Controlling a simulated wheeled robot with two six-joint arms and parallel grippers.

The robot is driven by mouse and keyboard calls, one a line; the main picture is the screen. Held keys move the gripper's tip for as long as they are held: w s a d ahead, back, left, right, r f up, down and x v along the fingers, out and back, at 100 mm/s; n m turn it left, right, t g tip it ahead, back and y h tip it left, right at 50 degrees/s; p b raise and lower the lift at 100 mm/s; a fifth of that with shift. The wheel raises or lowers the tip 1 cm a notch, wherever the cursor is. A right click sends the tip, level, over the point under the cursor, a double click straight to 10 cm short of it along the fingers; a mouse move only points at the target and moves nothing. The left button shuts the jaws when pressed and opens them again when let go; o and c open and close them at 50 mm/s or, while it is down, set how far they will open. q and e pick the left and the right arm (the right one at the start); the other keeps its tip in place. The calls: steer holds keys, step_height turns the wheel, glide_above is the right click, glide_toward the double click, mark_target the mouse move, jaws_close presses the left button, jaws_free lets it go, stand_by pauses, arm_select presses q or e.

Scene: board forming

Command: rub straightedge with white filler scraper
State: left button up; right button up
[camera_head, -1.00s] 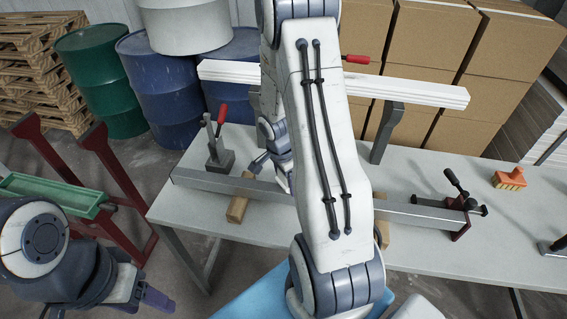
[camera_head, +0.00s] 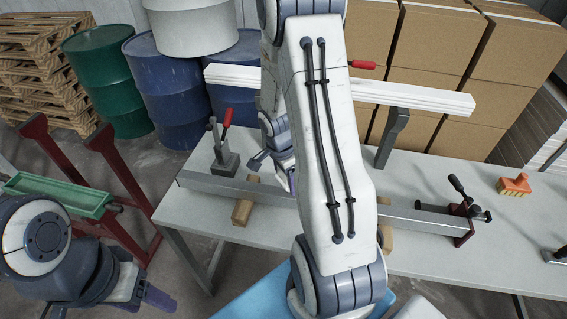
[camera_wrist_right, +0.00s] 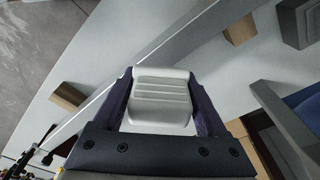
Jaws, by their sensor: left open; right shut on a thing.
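The straightedge (camera_head: 420,222) is a long grey metal bar lying across the table on wooden blocks; my right arm hides its middle. In the right wrist view the straightedge (camera_wrist_right: 185,45) runs diagonally behind the gripper. My right gripper (camera_wrist_right: 162,76) is shut on the white filler scraper (camera_wrist_right: 161,105), a pale ribbed piece between its two dark fingers. I cannot tell whether the scraper touches the bar. In the head view the scraper is hidden, and only part of the right gripper (camera_head: 266,158) shows beside the bar. My left gripper (camera_head: 152,297) is open and empty at lower left, off the table.
Red-handled clamp (camera_head: 226,150) stands behind the bar's left end; another clamp (camera_head: 466,213) grips its right end. Wooden blocks (camera_head: 242,211) support it. An orange brush (camera_head: 514,185) lies at right. A raised white board (camera_head: 415,95) spans the back. Green tray (camera_head: 60,193) at left.

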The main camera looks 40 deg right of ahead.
steer(key=shift+w+d+r+p, duration=0.1)
steer(key=shift+r+p, duration=0.15)
steer(key=shift+r, duration=0.2)
steer(key=shift+w+d+r+p, duration=0.1)
steer(key=shift+r+p, duration=0.15)
steer(key=shift+r, duration=0.15)
steer(key=shift+s+r+p, duration=0.15)
steer(key=shift+r+p, duration=0.35)
steer(key=shift+r, duration=0.35)
steer(key=shift+r+p, duration=0.65)
steer(key=shift+r, duration=0.3)
